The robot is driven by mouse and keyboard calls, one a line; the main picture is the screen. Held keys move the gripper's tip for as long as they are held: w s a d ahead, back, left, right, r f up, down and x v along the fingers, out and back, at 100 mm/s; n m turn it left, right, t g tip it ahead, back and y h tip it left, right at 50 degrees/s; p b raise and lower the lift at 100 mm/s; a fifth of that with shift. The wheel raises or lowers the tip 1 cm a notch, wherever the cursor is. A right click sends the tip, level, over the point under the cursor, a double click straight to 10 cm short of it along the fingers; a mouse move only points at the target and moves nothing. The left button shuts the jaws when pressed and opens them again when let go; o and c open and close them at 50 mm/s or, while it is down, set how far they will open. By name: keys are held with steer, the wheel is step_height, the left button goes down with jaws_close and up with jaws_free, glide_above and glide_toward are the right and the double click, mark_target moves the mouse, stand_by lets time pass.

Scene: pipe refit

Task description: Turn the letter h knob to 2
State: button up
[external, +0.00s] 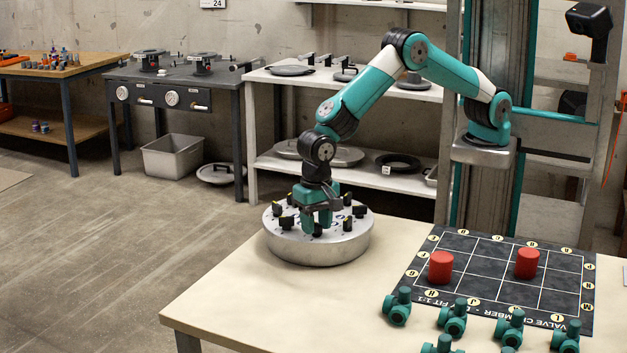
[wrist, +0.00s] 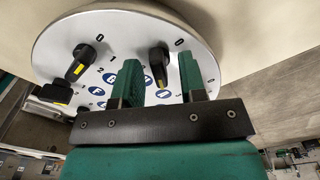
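A round silver drum (external: 318,250) stands on the table, with several black knobs around the edge of its top. My gripper (external: 318,222) points down over it. In the wrist view, my gripper (wrist: 160,60) is open, with one green finger on each side of a black knob (wrist: 159,62) with a yellow mark. I cannot tell whether the fingers touch it. A blue letter badge (wrist: 148,80) beside that knob is partly hidden, so I cannot read surely that it is h. A "0" shows at the knob's upper right. Its other numbers are mostly hidden by the fingers.
Another black knob (wrist: 80,63) stands left of my gripper, with a further knob (wrist: 66,94) below it. On the table's right lie a dark grid mat (external: 480,262), two red cylinders (external: 440,267) and several teal valves (external: 397,307). The table is clear in front of the drum.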

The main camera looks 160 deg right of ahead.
mark_target(316, 223)
step_height(316, 223, up, 17)
steer(key=b, duration=0.1)
steer(key=shift+r+b, duration=0.2)
steer(key=shift+b, duration=0.15)
stand_by(0.5)
steer(key=s+a+r+n+t+y, duration=0.1)
steer(key=s+a+r+n, duration=0.15)
steer(key=a+n, duration=0.85)
steer(key=s+a+r+n, duration=0.2)
steer(key=s+a+n, duration=0.2)
steer(key=a, duration=1.2)
steer(key=s+a+f+n+y, duration=0.1)
steer(key=s+a+n, duration=0.7)
steer(key=s, duration=0.3)
steer(key=s+a+n+g+y, duration=0.1)
steer(key=s+a+n+y, duration=0.1)
steer(key=s+a+n, duration=0.6)
steer(key=s+a, duration=0.1)
steer(key=s, duration=0.2)
steer(key=shift+s+f, duration=0.35)
steer(key=shift+f, duration=0.05)
steer(key=shift+a, duration=0.1)
